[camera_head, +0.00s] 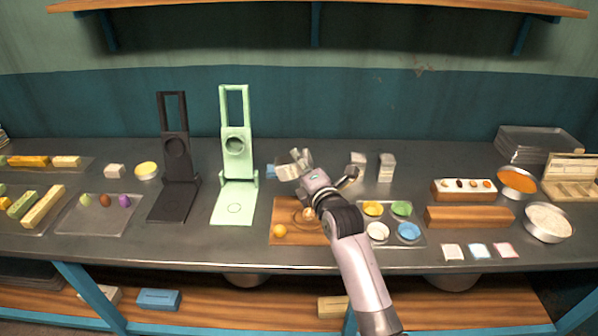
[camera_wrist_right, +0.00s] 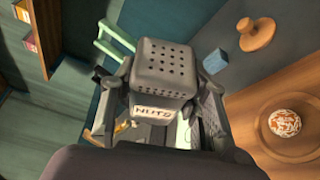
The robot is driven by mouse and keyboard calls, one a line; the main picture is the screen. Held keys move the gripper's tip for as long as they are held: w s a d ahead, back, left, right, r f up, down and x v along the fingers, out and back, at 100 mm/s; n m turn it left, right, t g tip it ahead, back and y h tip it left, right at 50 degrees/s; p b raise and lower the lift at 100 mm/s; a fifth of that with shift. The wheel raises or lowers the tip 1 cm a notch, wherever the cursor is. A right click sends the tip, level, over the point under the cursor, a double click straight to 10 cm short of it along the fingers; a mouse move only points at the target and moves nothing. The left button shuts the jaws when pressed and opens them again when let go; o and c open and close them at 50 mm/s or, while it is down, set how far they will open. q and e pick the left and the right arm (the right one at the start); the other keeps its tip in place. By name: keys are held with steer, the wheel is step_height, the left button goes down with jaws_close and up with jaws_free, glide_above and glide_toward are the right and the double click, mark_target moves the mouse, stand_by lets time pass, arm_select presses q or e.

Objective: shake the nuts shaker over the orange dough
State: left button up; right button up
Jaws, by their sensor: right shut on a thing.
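My right gripper (camera_wrist_right: 165,100) is shut on the grey nuts shaker (camera_wrist_right: 165,68), a box with a perforated end and a "NUTS" label. In the head view my right gripper (camera_head: 300,172) is above the back of the wooden board (camera_head: 315,234); the shaker is hard to make out there. An orange ball (camera_head: 280,231) rests at the board's front left. A second ball (camera_head: 308,213), partly hidden by my arm, sits in the board's ring. In the wrist view an orange-and-white ball (camera_wrist_right: 285,122) lies in a wooden ring, right of the shaker. My left gripper is not in view.
A tray of colored bowls (camera_head: 405,242) is right of the board. A green press (camera_head: 236,190) and a dark press (camera_head: 174,195) stand to its left. Small containers (camera_head: 387,168) stand behind the tray. A blue cube (camera_wrist_right: 215,62) lies near the shaker.

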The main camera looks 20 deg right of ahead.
step_height(320, 180, down, 9)
steer(key=m+t+b, duration=0.3)
steer(key=m+b, duration=0.6)
steer(key=b, duration=0.3)
steer(key=shift+r+h, duration=0.15)
steer(key=shift+h, duration=0.25)
